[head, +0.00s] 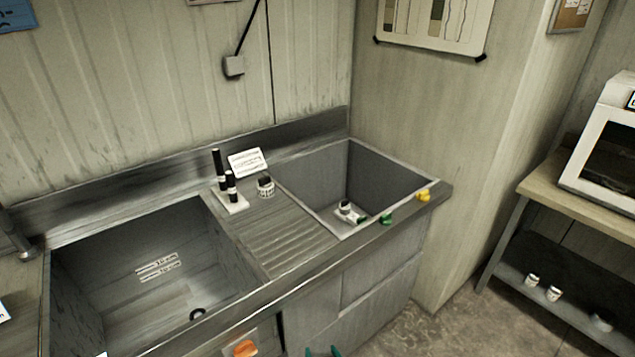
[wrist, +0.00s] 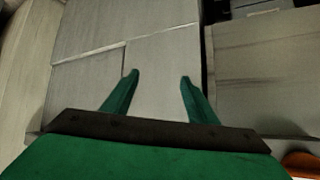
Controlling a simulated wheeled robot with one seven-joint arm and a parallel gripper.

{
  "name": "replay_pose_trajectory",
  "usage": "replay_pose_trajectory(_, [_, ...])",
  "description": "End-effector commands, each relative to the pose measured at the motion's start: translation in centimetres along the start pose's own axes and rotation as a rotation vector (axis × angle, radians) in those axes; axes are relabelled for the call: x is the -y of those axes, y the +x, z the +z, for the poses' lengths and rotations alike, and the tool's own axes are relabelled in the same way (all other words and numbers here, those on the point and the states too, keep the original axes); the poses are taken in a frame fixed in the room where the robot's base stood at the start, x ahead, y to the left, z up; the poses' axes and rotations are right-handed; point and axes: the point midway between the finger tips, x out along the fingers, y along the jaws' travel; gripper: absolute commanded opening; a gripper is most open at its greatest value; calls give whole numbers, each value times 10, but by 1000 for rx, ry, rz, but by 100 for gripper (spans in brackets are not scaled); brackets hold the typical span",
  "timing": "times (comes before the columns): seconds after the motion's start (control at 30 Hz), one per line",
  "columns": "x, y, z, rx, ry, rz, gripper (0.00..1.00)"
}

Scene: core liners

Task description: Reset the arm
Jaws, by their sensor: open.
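My gripper (wrist: 159,76) shows in the wrist view with its two green fingers spread apart. Nothing is between them. It faces grey cabinet fronts (wrist: 155,40) below the sink counter. In the head view only the green fingertips of my gripper (head: 323,352) show at the bottom edge, in front of the cabinets and below the counter's front edge. The rest of my arm is hidden from the head view.
A metal counter (head: 290,240) holds a left basin (head: 100,270) and a right basin (head: 385,170). Dark cylinders (head: 218,168) stand on a white base between them. An orange object (head: 245,348) is at the cabinet front. A shelved bench (head: 590,205) stands right, past open floor.

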Motion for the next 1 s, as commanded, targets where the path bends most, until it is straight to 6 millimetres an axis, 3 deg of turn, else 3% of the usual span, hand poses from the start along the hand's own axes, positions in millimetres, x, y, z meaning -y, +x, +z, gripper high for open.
replay_pose_trajectory(0.03, [8,-9,15,-8,11,8,53])
replay_pose_trajectory(0.2, [24,-43,50,-56,43,51,53])
replay_pose_trajectory(0.5, [44,-118,97,-141,74,119,53])
replay_pose_trajectory(0.73, [54,-187,117,-208,77,158,53])
replay_pose_trajectory(1.0, [63,-274,121,-294,56,184,53])
